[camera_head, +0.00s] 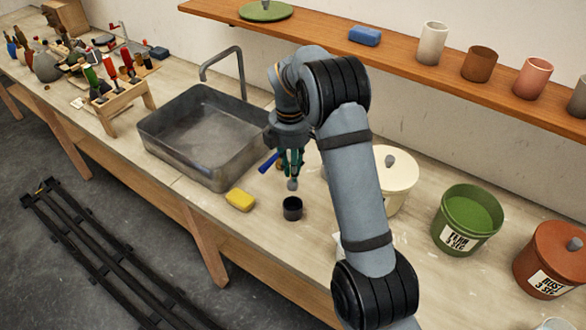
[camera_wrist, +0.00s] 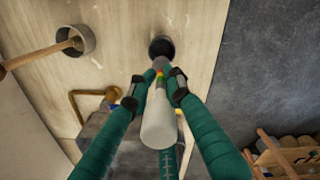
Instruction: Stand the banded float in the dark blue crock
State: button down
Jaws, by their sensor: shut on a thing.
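The banded float (camera_wrist: 160,122) is held in my gripper (camera_wrist: 158,88). In the wrist view it has a pale, thick body, yellow and green bands between the fingertips, and a grey end towards the crock. In the head view its grey lower end (camera_head: 292,184) hangs below my gripper (camera_head: 290,163), roughly upright. The dark blue crock (camera_head: 292,209), nearly black here, stands on the bench just below and in front of the float. It also shows in the wrist view (camera_wrist: 161,47), beyond the float's end. The float looks apart from the crock, above its rim.
A yellow sponge (camera_head: 240,200) lies left of the crock, and a blue-handled thing (camera_head: 269,162) lies behind it. The sink (camera_head: 205,140) is further left. Cream (camera_head: 400,187), green (camera_head: 466,220) and rust (camera_head: 550,262) buckets stand right. A grey pot (camera_wrist: 77,42) holds a wooden stick.

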aim_at(293, 184)
jog(key=shift+f+b, duration=2.2)
jog(key=shift+f, duration=0.7)
jog(key=shift+f, duration=0.1)
jog(key=shift+f+b, duration=1.65)
jog(key=shift+f, duration=0.55)
jog(key=shift+f+b, duration=0.4)
jog(key=shift+f, duration=0.2)
jog(key=c, duration=1.6)
grip_release()
jog(key=shift+o, duration=0.3)
jog(key=shift+r, duration=0.15)
notch_tip(293, 184, up, 12)
jog(key=shift+a+f, duration=0.1)
jog(key=shift+a, duration=0.05)
